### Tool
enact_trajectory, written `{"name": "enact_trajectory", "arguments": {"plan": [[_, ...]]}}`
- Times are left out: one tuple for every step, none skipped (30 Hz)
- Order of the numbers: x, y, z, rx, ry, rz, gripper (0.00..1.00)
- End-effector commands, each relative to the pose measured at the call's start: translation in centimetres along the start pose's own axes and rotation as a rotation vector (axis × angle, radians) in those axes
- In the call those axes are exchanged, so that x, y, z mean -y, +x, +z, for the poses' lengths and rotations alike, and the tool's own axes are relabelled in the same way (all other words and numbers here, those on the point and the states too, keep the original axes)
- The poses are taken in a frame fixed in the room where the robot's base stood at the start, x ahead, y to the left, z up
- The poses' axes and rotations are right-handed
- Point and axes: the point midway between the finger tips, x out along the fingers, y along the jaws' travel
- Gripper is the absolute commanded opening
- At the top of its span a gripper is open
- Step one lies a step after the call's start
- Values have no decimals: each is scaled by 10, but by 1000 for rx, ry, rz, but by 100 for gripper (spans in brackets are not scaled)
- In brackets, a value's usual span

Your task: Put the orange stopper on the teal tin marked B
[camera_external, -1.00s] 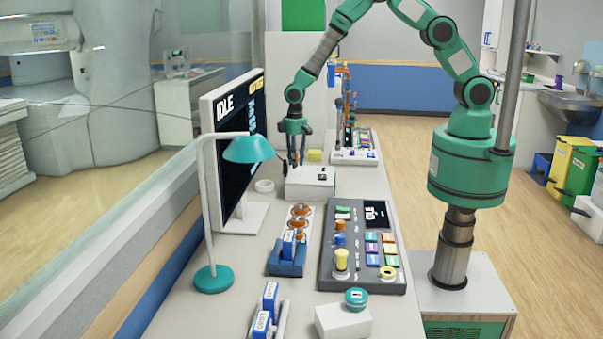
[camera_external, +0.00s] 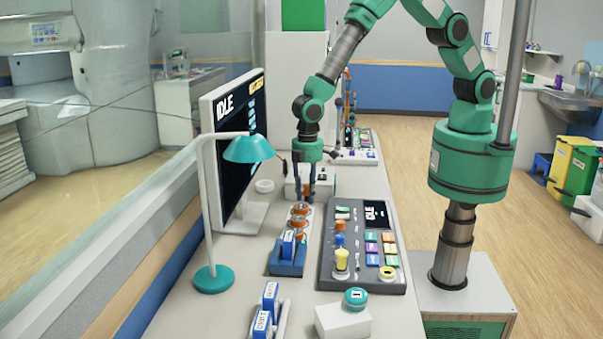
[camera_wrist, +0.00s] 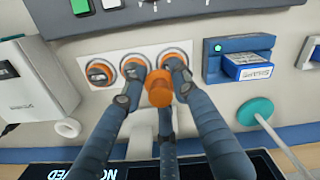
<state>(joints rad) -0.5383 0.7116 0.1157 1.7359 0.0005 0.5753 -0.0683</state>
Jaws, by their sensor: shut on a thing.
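My gripper (camera_wrist: 150,84) is shut on an orange stopper (camera_wrist: 159,94), which shows between the fingertips in the wrist view. In the external view my gripper (camera_external: 309,199) points down beside a white plate with three round orange-rimmed pieces. In the wrist view these pieces (camera_wrist: 100,72) lie just beyond the fingers, which partly cover them. Whether the stopper touches one I cannot tell.
A grey console (camera_external: 363,270) stands right of the plate, and a blue holder (camera_external: 287,263) in front of it. The monitor (camera_external: 228,150) and teal lamp (camera_external: 249,149) stand left. Another white box (camera_external: 322,186) is behind the gripper.

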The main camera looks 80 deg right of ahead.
Motion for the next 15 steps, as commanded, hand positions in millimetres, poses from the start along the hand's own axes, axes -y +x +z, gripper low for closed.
{"name": "enact_trajectory", "arguments": {"plan": [[20,-1,-2,0,-36,0,11],[31,-2,-3,0,-55,0,11],[45,-2,-4,0,-81,0,11],[56,-2,-5,0,-100,0,11],[67,-3,-5,0,-120,0,11],[81,-3,-5,0,-147,0,11],[92,-4,-5,0,-167,0,11],[103,-4,-5,0,-186,0,11],[117,-5,-5,-1,-211,-1,11],[128,-5,-4,-1,-232,-1,11],[138,-5,-4,-1,-251,-1,11],[153,-6,-2,-1,-279,-1,11],[164,-6,-1,-1,-297,-1,11],[175,-6,0,-1,-317,-1,11],[189,-7,2,-1,-343,-1,11]]}}
